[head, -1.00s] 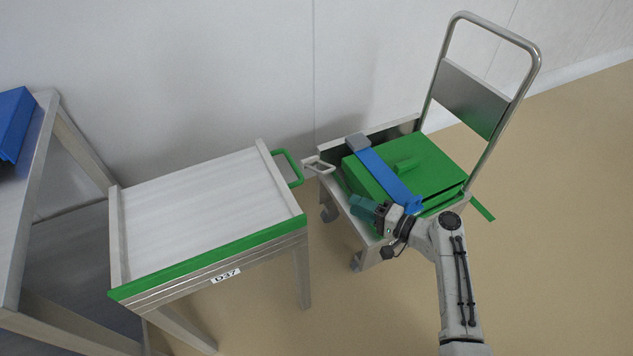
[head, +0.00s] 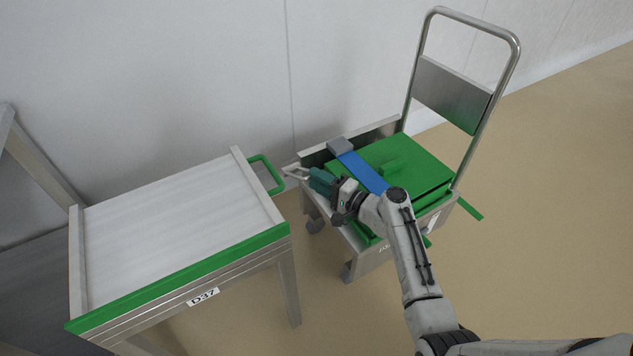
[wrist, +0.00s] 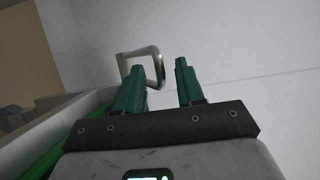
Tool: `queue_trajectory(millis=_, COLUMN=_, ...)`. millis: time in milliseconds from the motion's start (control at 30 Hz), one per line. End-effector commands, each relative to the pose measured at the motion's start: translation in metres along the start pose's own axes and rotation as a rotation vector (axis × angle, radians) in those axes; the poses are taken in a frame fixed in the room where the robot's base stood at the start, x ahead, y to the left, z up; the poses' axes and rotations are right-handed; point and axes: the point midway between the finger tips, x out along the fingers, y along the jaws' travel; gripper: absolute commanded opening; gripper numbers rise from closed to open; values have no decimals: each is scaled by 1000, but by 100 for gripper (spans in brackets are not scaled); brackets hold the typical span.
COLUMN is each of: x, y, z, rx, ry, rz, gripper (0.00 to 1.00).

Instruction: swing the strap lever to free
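A blue strap (head: 362,172) runs over the green lidded box (head: 425,172) on the cart, with a grey block (head: 339,146) at its far end. A metal loop handle (head: 292,170) sticks out at the cart's left end. I cannot tell which of these is the strap lever. My gripper (head: 314,178) is at that left end, close to the loop. In the wrist view, my gripper (wrist: 160,66) has its green fingers apart with nothing held. The loop (wrist: 157,62) shows just ahead, near the left fingertip and partly in the gap; contact is unclear.
The cart (head: 372,262) has a tall tube push handle (head: 512,60) at its right. A table (head: 160,215) labelled D37, with a green front edge, stands to the left. Its green side handle (head: 268,172) is close to the loop. A wall lies behind; the floor at right is clear.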

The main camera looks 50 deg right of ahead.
Motion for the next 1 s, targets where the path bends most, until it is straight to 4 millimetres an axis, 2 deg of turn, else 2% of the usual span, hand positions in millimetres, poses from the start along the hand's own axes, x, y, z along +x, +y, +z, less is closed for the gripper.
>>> queue_trajectory(millis=133, x=7, y=0, z=0, rx=0, ry=0, rz=0, gripper=38)
queue_trajectory(millis=400, x=8, y=0, z=0, rx=0, ry=0, rz=1, gripper=38)
queue_trajectory(millis=800, x=8, y=0, z=0, rx=0, ry=0, rz=0, gripper=0)
queue_trajectory(millis=1000, x=8, y=0, z=0, rx=0, ry=-1, rz=0, gripper=0)
